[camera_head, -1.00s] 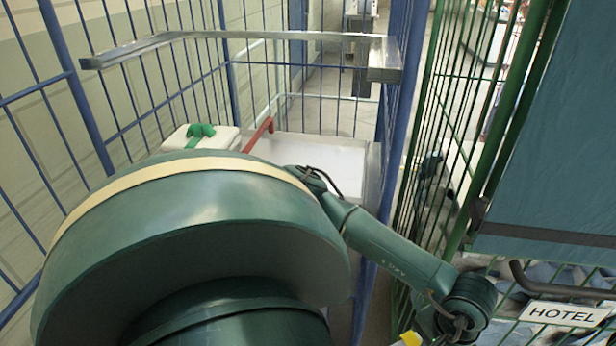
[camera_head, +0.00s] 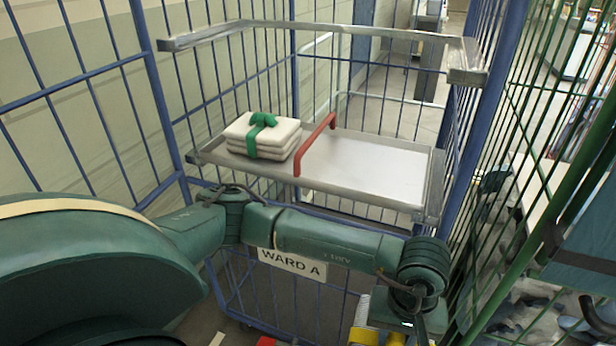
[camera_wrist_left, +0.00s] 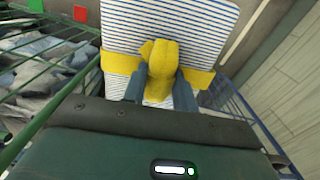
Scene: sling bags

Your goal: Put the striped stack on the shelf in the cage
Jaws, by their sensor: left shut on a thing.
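The striped stack (camera_wrist_left: 185,22) is white with blue stripes and a yellow band tied in a knot. My left gripper (camera_wrist_left: 161,88) is shut on the yellow knot in the left wrist view. In the head view only a small part of the striped stack (camera_head: 363,336) shows at the bottom edge, below my left wrist and outside the shelf. The shelf (camera_head: 385,165) is a pale metal tray in the blue cage (camera_head: 155,100), split by a red bar. Its right part is bare. My right gripper is not in view.
A white stack with a green band (camera_head: 262,135) lies on the shelf left of the red divider (camera_head: 315,145). A metal rail (camera_head: 330,27) runs above the shelf. A "WARD A" sign (camera_head: 292,263) hangs in front. A green cage (camera_head: 540,170) stands at the right.

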